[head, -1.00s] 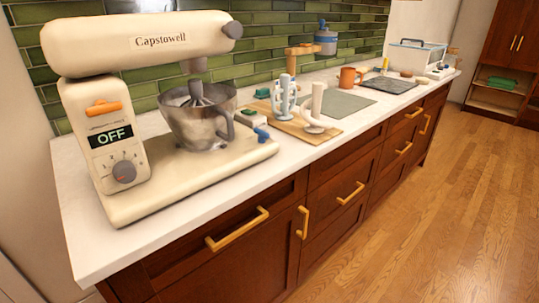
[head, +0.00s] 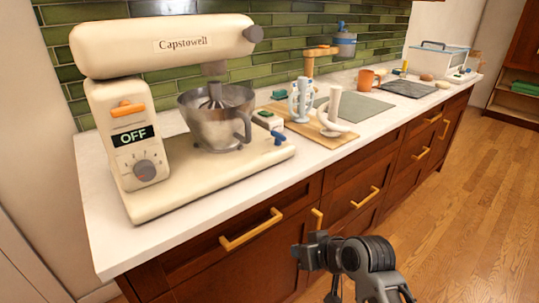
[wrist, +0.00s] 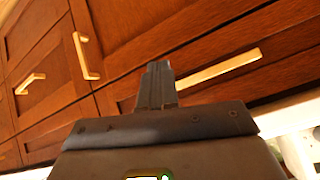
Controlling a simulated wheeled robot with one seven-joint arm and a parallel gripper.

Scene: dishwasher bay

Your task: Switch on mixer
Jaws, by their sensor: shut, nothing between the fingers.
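The cream stand mixer (head: 160,45), labelled Capstowell, stands at the left end of the white counter. Its front panel has an orange lever (head: 128,108), a lit display (head: 133,136) reading OFF and a grey dial (head: 145,170). A metal bowl (head: 215,122) sits under its lowered head, with a whisk in it.
Yellow cabinet handles (head: 251,229) stick out close to my gripper. Right of the mixer are a wooden board (head: 300,126) with white and blue stands, an orange mug (head: 366,79) and a clear box (head: 437,58). The floor (head: 480,190) at right is open.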

